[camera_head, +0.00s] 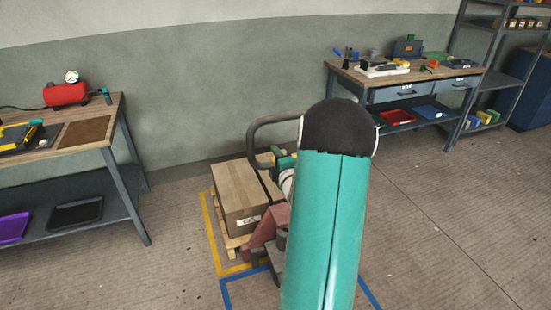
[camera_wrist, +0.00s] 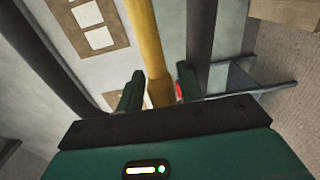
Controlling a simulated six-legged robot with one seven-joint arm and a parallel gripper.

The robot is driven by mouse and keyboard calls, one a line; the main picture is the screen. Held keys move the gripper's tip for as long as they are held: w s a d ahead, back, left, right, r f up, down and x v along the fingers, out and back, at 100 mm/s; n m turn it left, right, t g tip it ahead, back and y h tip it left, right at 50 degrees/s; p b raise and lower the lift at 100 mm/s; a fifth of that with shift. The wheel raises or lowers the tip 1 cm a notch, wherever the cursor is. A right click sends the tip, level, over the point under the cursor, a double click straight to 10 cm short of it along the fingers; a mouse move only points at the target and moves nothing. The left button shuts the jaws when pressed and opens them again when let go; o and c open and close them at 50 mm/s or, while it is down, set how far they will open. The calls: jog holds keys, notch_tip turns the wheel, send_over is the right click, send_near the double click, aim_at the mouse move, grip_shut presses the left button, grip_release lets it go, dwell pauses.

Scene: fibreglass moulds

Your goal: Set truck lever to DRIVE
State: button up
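The pallet truck stands beyond my arm. Its dark looped handle (camera_head: 262,130) and reddish body (camera_head: 262,232) show in the head view, partly hidden by my arm. My gripper is partly visible by the handle in the head view. In the wrist view my gripper (camera_wrist: 158,82) has its two green fingers apart. A yellow bar (camera_wrist: 143,35), perhaps the lever, runs down between them; I cannot tell whether they touch it. A small red part (camera_wrist: 179,91) shows by the right finger. Dark handle tubes (camera_wrist: 201,40) flank the bar. The lever's setting cannot be read.
A cardboard box (camera_head: 238,192) sits on a wooden pallet (camera_head: 235,243) inside yellow floor lines. A workbench (camera_head: 100,142) with a red tank (camera_head: 66,94) stands left. Another bench (camera_head: 440,75) and shelves stand at the back right. The floor (camera_head: 440,220) at right is clear.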

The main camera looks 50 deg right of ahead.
jog(key=shift+f, duration=0.15)
jog(key=shift+s+d+r+m, duration=0.1)
jog(key=shift+d+r+m, duration=0.05)
jog(key=shift+r+m, duration=0.7)
jog(key=shift+s+d+r+m, duration=0.1)
jog(key=shift+r+m, duration=0.55)
jog(key=shift+r, duration=0.25)
jog(key=shift+s+d+r+m, duration=0.1)
jog(key=shift+d+r+m, duration=0.1)
jog(key=shift+r+m, duration=0.45)
jog(key=shift+s+d+r+m, duration=0.1)
jog(key=shift+d+r+m, duration=0.1)
jog(key=shift+r+m, duration=0.45)
jog(key=v, duration=1.4)
jog(key=w+a+r+m+g+y, duration=0.1)
jog(key=w+a+m+g, duration=0.15)
jog(key=w+a, duration=0.5)
jog(key=a+r+m+g+y, duration=0.2)
jog(key=a+r+m+g, duration=0.1)
jog(key=a, duration=1.1)
jog(key=shift+s+g+y, duration=0.3)
jog(key=shift+s+g, duration=0.05)
jog(key=shift+s, duration=0.05)
jog(key=shift+a, duration=0.1)
